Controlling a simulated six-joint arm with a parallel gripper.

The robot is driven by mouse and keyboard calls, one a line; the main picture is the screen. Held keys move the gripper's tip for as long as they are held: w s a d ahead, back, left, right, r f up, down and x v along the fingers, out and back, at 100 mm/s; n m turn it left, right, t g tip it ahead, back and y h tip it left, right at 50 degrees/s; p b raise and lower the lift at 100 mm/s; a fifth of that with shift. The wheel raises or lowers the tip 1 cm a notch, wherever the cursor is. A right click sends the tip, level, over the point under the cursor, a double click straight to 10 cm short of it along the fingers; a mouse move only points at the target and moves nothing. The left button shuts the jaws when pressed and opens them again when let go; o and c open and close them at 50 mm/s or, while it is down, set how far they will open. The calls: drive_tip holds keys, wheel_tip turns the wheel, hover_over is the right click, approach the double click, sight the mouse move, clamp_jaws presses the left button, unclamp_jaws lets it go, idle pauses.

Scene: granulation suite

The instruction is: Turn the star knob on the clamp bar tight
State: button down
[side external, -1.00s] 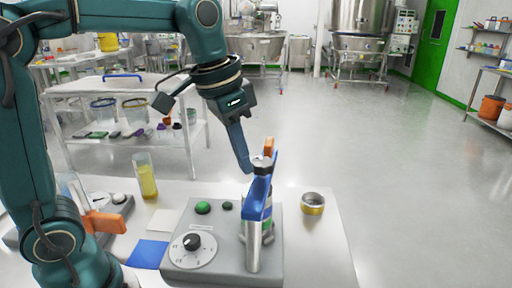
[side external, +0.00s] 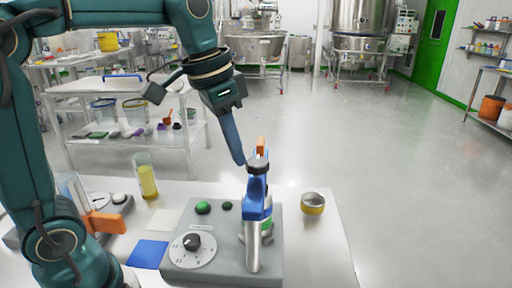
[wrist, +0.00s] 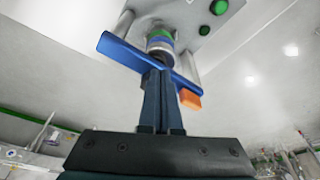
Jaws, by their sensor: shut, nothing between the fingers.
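The blue clamp bar (side external: 256,186) lies over a container with a green band (side external: 267,222), on the grey unit. A dark knob (side external: 258,167) sits on top of the bar, and an orange end (side external: 261,145) shows behind it. My gripper (side external: 239,160) is shut and empty, its tips just left of and slightly above the knob, apparently apart from it. In the wrist view the shut fingers (wrist: 162,80) point at the blue bar (wrist: 130,50) and the banded container (wrist: 160,40). The fingers largely hide the knob there, so contact cannot be told.
The grey unit (side external: 180,268) carries a dial (side external: 192,243) and green buttons (side external: 203,207). A metal post (side external: 253,250) stands at its front. A yellow-banded ring (side external: 313,204) lies to the right, and a yellow-filled cylinder (side external: 146,180) stands at the left. The right tabletop is mostly clear.

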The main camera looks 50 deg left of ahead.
drive_tip(key=shift+w+v, duration=0.25)
drive_tip(key=shift+v, duration=0.95)
drive_tip(key=shift+w+v, duration=0.25)
drive_tip(key=shift+v, duration=0.95)
drive_tip(key=shift+d+r, duration=0.15)
drive_tip(key=s+d+f+t, duration=0.1)
drive_tip(key=s+f, duration=0.1)
drive_tip(key=s, duration=0.5)
drive_tip(key=s+f+n+t, duration=0.1)
drive_tip(key=s+f+n, duration=0.2)
drive_tip(key=f, duration=0.5)
drive_tip(key=shift+s+a+f+t+y, duration=0.3)
drive_tip(key=shift+s+t+y, duration=0.1)
drive_tip(key=shift+s, duration=0.1)
